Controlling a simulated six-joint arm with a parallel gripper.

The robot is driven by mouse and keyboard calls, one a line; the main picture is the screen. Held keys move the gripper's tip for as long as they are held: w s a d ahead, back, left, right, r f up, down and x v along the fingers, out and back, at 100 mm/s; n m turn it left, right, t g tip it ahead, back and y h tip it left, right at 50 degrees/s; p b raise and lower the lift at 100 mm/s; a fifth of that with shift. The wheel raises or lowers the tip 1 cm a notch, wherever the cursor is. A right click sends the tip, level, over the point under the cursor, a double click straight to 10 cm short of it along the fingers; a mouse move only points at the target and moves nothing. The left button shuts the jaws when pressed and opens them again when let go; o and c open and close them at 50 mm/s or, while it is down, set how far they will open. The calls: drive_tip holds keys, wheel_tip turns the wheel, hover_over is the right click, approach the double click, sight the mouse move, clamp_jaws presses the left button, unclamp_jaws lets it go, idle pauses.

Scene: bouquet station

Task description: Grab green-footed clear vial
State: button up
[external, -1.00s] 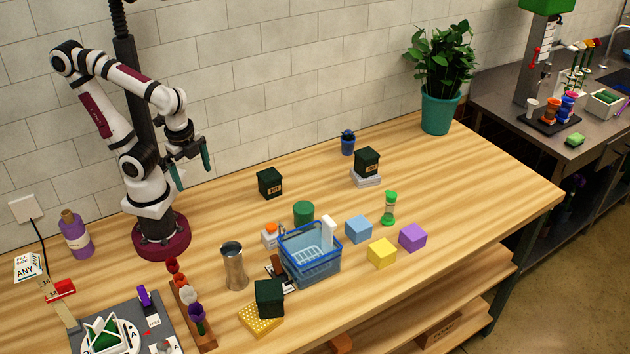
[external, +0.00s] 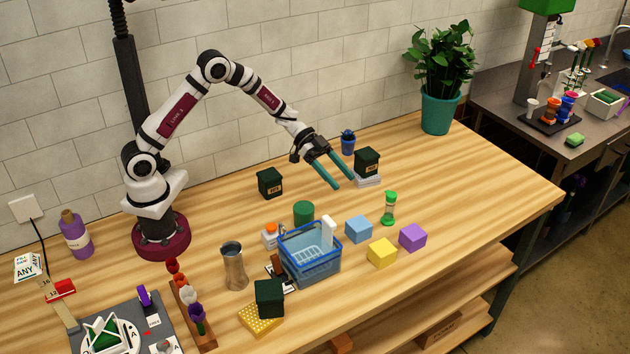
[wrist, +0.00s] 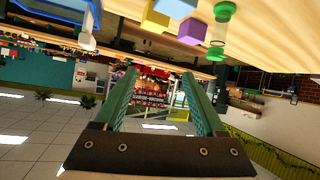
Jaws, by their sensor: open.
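The clear vial (external: 389,208) has a green cap and a green foot. It stands upright on the wooden table, right of the blue cube. In the wrist view the vial (wrist: 219,31) shows at the top right, beyond my fingers and not between them. My gripper (external: 344,183) is open and empty, with its long teal fingers pointing down and right. It hangs above the table, up and left of the vial in the external view. In the wrist view my gripper (wrist: 160,75) has a wide gap between the fingertips.
A blue cube (external: 358,229), yellow cube (external: 381,253) and purple cube (external: 412,237) stand near the vial. A blue basket (external: 311,262) is to the left. A dark green box (external: 367,162) on a pale block stands close behind my fingers. Table to the vial's right is clear.

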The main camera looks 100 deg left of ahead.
drive_tip(key=n+t+y, duration=0.1)
drive_tip(key=t+y, duration=0.1)
approach(390, 201)
drive_tip(key=x, duration=0.3)
drive_tip(key=a+f+x, duration=0.1)
drive_tip(key=x, duration=0.6)
drive_tip(key=shift+a+f, duration=0.2)
drive_tip(key=shift+a, duration=0.05)
clamp_jaws()
drive_tip(key=shift+r, duration=0.1)
idle(0.5)
